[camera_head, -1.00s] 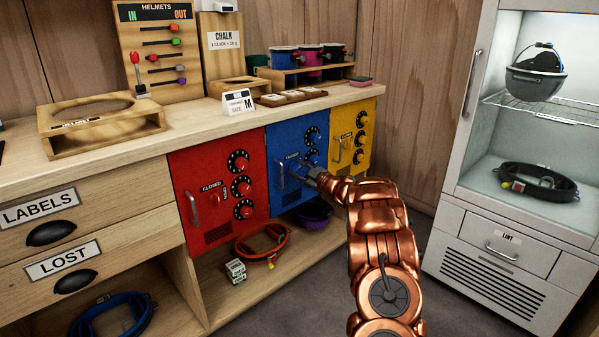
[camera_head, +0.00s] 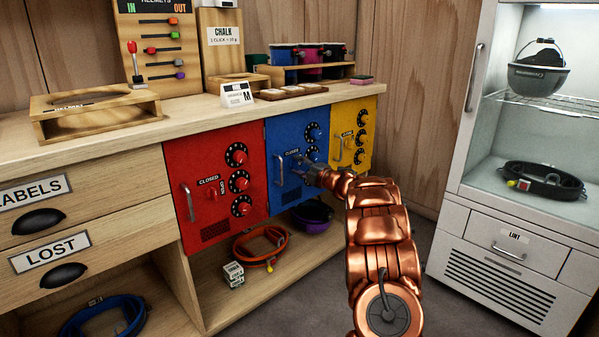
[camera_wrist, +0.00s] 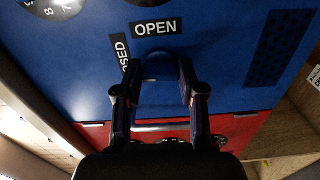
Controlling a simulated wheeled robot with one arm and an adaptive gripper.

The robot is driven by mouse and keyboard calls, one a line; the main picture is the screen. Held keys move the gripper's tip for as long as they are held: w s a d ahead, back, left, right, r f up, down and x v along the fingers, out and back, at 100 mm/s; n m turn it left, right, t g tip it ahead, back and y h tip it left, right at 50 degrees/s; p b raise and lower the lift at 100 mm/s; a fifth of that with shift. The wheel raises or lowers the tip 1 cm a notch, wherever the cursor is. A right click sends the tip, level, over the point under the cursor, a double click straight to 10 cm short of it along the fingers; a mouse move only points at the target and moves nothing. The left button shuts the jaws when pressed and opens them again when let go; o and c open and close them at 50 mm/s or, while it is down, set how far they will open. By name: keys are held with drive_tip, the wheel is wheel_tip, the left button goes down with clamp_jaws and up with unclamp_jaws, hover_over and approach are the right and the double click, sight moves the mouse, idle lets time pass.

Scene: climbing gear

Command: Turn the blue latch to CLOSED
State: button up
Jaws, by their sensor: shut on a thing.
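The blue door (camera_head: 290,130) carries dials, a handle and a blue latch, which my arm mostly hides in the head view. In the wrist view the blue latch (camera_wrist: 161,68) shows as a rounded dark blue piece between my fingertips. My gripper (camera_head: 303,167) reaches the door from the right; its two fingers (camera_wrist: 160,82) are shut on the latch from both sides. An OPEN label (camera_wrist: 156,28) lies just above the latch in the wrist view. A CLOSED label (camera_wrist: 122,53) stands sideways to its left, partly covered by a finger. The latch's exact angle is hard to tell.
A red door (camera_head: 215,190) adjoins on the left and a yellow door (camera_head: 352,135) on the right. The blue door's metal handle (camera_head: 279,171) is close to my fingers. A glass-fronted fridge (camera_head: 520,200) stands right of my arm. Open floor lies between.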

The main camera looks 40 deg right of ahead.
drive_tip(key=shift+w+a+n, duration=0.1)
drive_tip(key=shift+a+n, duration=0.05)
drive_tip(key=shift+n, duration=0.35)
drive_tip(key=o, duration=1.1)
drive_tip(key=shift+o, duration=0.2)
drive_tip(key=s, duration=1.2)
drive_tip(key=shift+a, duration=0.1)
